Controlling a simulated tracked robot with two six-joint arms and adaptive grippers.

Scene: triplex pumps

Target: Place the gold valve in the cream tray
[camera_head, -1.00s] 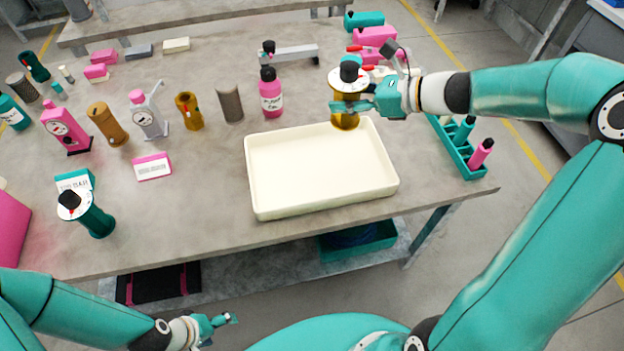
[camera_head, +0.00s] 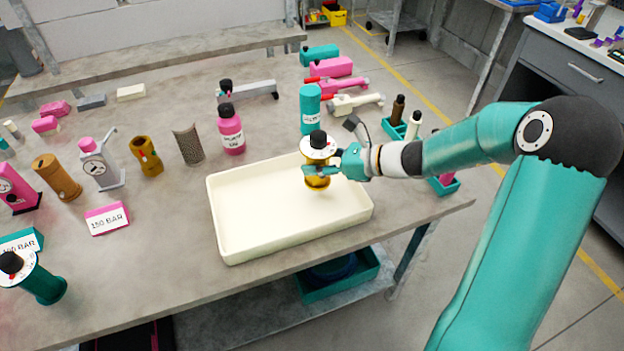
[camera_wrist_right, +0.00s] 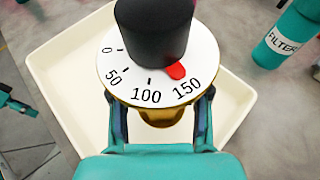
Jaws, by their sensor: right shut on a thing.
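The gold valve (camera_head: 317,183) has a gold body, a white dial and a black knob. My right gripper (camera_head: 322,171) is shut on its body below the dial and holds it upright. The cream tray (camera_head: 240,236) lies under the valve, which is over its back right part. In the right wrist view the valve's dial (camera_wrist_right: 115,72) hides much of the tray (camera_wrist_right: 62,75) behind it. I cannot tell whether the valve's base touches the tray floor.
A teal filter bottle (camera_head: 310,108) stands just behind the tray. A pink bottle (camera_head: 231,130) stands behind its left part. A teal rack (camera_head: 443,186) is to the right. Another gold part (camera_head: 147,157) stands left of the tray. The tray looks otherwise empty.

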